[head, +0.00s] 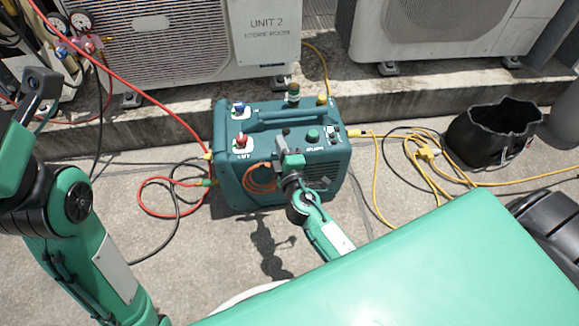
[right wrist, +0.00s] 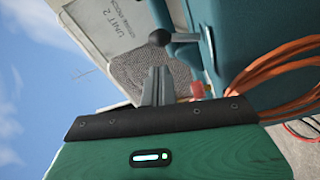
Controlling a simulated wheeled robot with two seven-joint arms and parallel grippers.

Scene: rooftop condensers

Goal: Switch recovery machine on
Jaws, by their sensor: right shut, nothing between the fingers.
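The recovery machine (head: 232,178) is a teal box on the concrete, with a handle, a blue knob (head: 238,107), a red knob (head: 241,141) and a green button (head: 312,134) on top. A black ball-tipped lever (head: 286,131) stands on its top; the lever also shows in the right wrist view (right wrist: 160,38). My right gripper (head: 281,144) is shut and empty at the machine's front top edge. Its fingertips (right wrist: 158,70) appear close to the ball; I cannot tell whether they touch. My left arm is at the left; its finger state is unclear.
Orange cable (head: 260,178) hangs coiled on the machine's front. Red and black hoses (head: 150,205) lie left of it, yellow cable (head: 420,150) right. A black bucket (head: 470,140) stands at the right. Condenser units (head: 200,50) stand behind on a concrete ledge.

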